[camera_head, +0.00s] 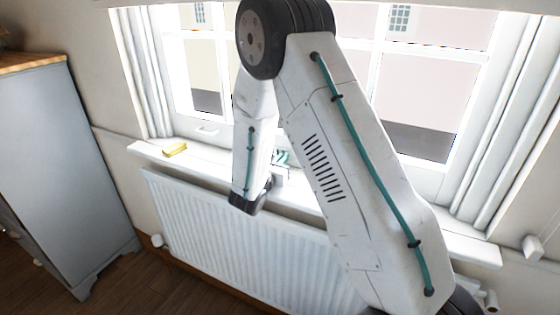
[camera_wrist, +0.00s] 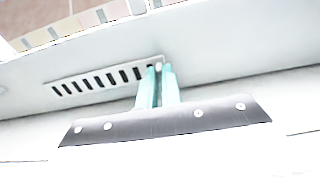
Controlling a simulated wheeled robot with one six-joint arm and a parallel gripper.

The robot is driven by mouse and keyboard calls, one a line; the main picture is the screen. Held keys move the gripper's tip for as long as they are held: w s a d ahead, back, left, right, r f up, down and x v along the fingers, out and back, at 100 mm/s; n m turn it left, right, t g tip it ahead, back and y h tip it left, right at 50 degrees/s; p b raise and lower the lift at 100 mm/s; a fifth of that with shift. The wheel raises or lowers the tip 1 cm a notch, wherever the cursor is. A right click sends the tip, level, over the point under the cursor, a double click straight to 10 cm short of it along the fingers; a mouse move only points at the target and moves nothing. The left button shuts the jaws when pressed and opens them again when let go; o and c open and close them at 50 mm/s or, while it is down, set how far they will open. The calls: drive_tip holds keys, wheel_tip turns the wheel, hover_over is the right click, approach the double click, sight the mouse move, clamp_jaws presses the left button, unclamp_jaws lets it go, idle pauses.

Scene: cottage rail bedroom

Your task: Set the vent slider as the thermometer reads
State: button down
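The vent (camera_wrist: 100,79), a white plate with a row of dark slots, shows in the wrist view. A small pale slider knob (camera_wrist: 158,67) is at the plate's right end. My gripper (camera_wrist: 159,70) has its two teal fingers close together, one on each side of the knob, and looks shut on it. In the head view my gripper (camera_head: 282,158) is at the window sill, partly behind my arm. The vent cannot be made out there. I cannot identify a thermometer in either view.
The white window sill (camera_head: 465,243) runs above a white radiator (camera_head: 215,225). A small yellow object (camera_head: 175,149) lies on the sill's left part. A grey cabinet (camera_head: 60,160) stands at left. Pale curtains (camera_head: 505,130) hang at the window's sides. Dark floor is free at lower left.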

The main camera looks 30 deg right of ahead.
drive_tip(key=shift+s+d+f, duration=0.1)
drive_tip(key=shift+s+d, duration=0.45)
drive_tip(key=shift+s, duration=0.25)
drive_tip(key=c, duration=1.6)
unclamp_jaws()
drive_tip(key=shift+s+d, duration=0.1)
drive_tip(key=shift+o, duration=0.2)
drive_tip(key=shift+a, duration=0.3)
drive_tip(key=v, duration=0.7)
drive_tip(key=shift+s+a, duration=0.1)
drive_tip(key=shift+s, duration=0.05)
